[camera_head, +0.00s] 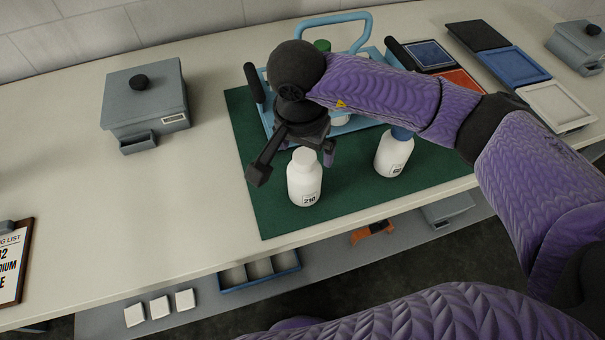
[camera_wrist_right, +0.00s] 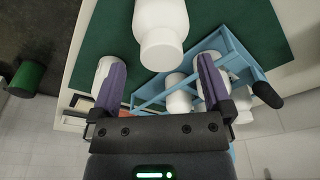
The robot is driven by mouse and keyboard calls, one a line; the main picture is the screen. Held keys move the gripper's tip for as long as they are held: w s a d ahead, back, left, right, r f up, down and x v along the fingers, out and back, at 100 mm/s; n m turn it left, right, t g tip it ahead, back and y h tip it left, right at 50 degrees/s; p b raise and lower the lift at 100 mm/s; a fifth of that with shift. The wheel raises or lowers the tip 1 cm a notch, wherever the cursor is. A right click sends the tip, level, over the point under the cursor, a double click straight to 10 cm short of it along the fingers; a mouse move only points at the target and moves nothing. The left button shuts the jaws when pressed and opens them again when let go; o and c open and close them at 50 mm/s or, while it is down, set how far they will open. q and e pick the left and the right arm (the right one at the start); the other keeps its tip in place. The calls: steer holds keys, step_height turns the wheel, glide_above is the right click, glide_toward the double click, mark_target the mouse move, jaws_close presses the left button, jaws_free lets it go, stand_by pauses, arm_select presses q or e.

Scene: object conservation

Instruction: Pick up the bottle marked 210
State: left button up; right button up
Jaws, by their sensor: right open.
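The white bottle marked 210 (camera_head: 304,183) stands upright on the green mat (camera_head: 263,207), near the front edge. In the right wrist view a white bottle (camera_wrist_right: 161,30), seemingly this one, lies ahead between the finger lines. My right gripper (camera_head: 293,167) is open and empty, its fingers spread behind and above the bottle in the head view. In the right wrist view the open fingers (camera_wrist_right: 160,70) show nothing held between them. I cannot tell whether they touch the bottle. My left gripper is not in view.
Another white bottle (camera_head: 391,158) with a blue cap stands right of it. A blue carrier (camera_head: 264,117) with bottles, one green-capped (camera_head: 322,45), stands behind, partly hidden by my arm. A grey box (camera_head: 145,95) stands left. The table's left middle is clear.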

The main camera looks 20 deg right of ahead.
mark_target(304, 176)
steer(key=f, duration=0.5)
steer(key=shift+w+f, duration=0.25)
steer(key=shift+f, duration=0.1)
jaws_close()
